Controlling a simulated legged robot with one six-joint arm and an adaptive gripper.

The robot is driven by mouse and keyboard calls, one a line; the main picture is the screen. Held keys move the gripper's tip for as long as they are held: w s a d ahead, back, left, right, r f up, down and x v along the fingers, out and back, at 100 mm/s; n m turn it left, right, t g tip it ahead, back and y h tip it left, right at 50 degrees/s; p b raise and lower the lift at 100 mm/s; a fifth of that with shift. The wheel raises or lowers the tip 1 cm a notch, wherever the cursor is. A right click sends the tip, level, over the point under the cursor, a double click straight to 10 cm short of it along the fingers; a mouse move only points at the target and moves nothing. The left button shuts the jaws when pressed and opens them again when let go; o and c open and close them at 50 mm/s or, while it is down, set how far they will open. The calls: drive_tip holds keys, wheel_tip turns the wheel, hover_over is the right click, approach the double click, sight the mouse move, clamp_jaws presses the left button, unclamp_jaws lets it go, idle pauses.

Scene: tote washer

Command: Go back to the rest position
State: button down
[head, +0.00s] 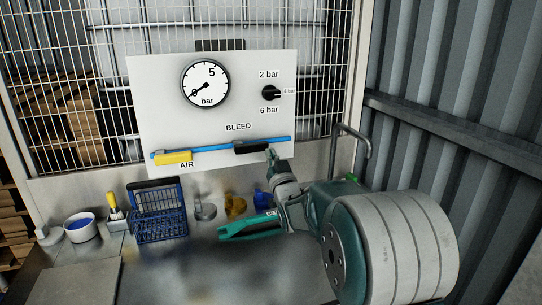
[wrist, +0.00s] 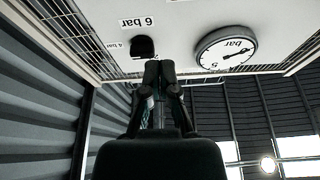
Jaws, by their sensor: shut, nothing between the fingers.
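My gripper (head: 272,154) is in front of the lower right of the white panel (head: 220,75), near the right end of the black BLEED handle (head: 253,147). I cannot tell whether it touches the handle. In the wrist view my gripper (wrist: 161,72) is shut and empty, its fingertips together below the black knob (wrist: 143,47). The knob also shows in the head view (head: 271,93), between the 2 bar and 6 bar labels. The yellow AIR handle (head: 173,158) lies along the blue pipe (head: 215,146). The gauge (head: 205,83) needle points lower left, near 0.
On the steel bench (head: 75,285) stand a white bowl (head: 80,231), a yellow-handled brush (head: 115,209), a blue basket (head: 159,212) and a yellow item (head: 235,206). A bent metal pipe (head: 366,140) stands right of the panel, before the corrugated wall (head: 460,120).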

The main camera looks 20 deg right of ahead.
drive_tip(key=shift+a, duration=0.2)
drive_tip(key=s+a+f+g, duration=0.2)
drive_tip(key=s+g, duration=0.3)
drive_tip(key=s, duration=0.8)
drive_tip(key=s+a+f+g, duration=0.3)
drive_tip(key=s+f+g, duration=0.2)
drive_tip(key=s, duration=0.8)
drive_tip(key=s+a+f+g, duration=0.3)
drive_tip(key=s+g, duration=0.3)
drive_tip(key=s, duration=0.7)
drive_tip(key=shift+f+n, duration=0.4)
drive_tip(key=shift+f, duration=0.05)
